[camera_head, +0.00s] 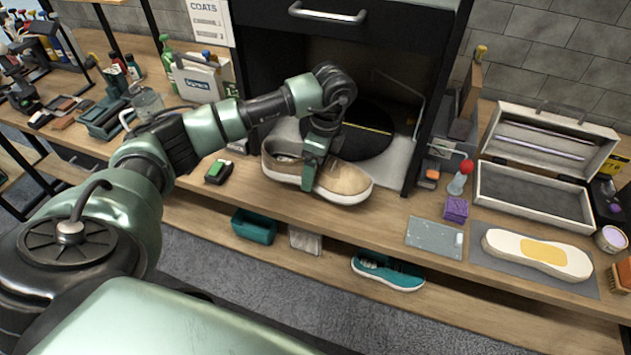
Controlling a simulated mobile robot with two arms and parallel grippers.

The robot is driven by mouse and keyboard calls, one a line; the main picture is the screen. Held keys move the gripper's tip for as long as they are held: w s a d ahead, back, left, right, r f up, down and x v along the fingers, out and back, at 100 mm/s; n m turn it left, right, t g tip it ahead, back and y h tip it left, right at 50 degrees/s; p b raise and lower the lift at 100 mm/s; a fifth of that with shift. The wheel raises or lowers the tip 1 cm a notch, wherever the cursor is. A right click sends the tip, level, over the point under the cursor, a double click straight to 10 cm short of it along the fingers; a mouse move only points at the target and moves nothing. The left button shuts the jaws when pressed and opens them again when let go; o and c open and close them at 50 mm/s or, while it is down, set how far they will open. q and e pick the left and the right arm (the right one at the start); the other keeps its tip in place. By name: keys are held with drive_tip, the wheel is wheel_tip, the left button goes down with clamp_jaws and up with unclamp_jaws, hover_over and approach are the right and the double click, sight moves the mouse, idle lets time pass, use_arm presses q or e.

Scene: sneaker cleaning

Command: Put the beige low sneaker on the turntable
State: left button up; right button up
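The beige low sneaker (345,179) is at the front of the dark open cabinet, its toe towards the lower right. My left gripper (312,168) comes down over the middle of the sneaker. One finger lies along the sneaker's near side; the other is hidden, so I cannot tell if the gripper is shut on it. I cannot tell if the sole touches the bench. The turntable (362,141), a black disc with a yellow line, is inside the cabinet behind the sneaker, empty where visible. The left wrist hides part of it. My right gripper is not in view.
A green-topped brush (218,171) lies left of the sneaker. The cabinet's right wall (428,110) bounds the turntable. An open case (530,190), a purple box (456,208) and a white shoe sole (537,253) are on the right. A teal sneaker (388,271) is on the lower shelf.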

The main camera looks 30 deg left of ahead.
sight(325, 174)
use_arm(q)
wheel_tip(325, 174, up, 3)
drive_tip(key=shift+r, duration=0.2)
drive_tip(key=m, duration=0.1)
drive_tip(key=d+m, duration=0.1)
drive_tip(key=m, duration=0.1)
drive_tip(key=shift+s+r, duration=0.15)
drive_tip(key=shift+s, duration=0.15)
drive_tip(key=d+m, duration=0.1)
drive_tip(key=m, duration=0.2)
drive_tip(key=s+d+m+t, duration=0.1)
drive_tip(key=m, duration=0.3)
drive_tip(key=s+d+m+t, duration=0.1)
drive_tip(key=m, duration=0.3)
drive_tip(key=shift+s+d+r+h, duration=0.1)
drive_tip(key=shift+d+r+h, duration=0.1)
drive_tip(key=shift+r+h, duration=0.2)
drive_tip(key=s+d+r+n+g, duration=0.1)
drive_tip(key=s+d+n, duration=0.2)
drive_tip(key=n, duration=0.6)
drive_tip(key=s+d+r+n+g, duration=0.1)
drive_tip(key=s+d+n, duration=0.2)
drive_tip(key=n, duration=0.7)
drive_tip(key=s+d+n+g+h, duration=0.1)
drive_tip(key=s+d+n, duration=0.2)
drive_tip(key=s+n, duration=0.3)
drive_tip(key=n, duration=0.4)
drive_tip(key=shift+r, duration=0.4)
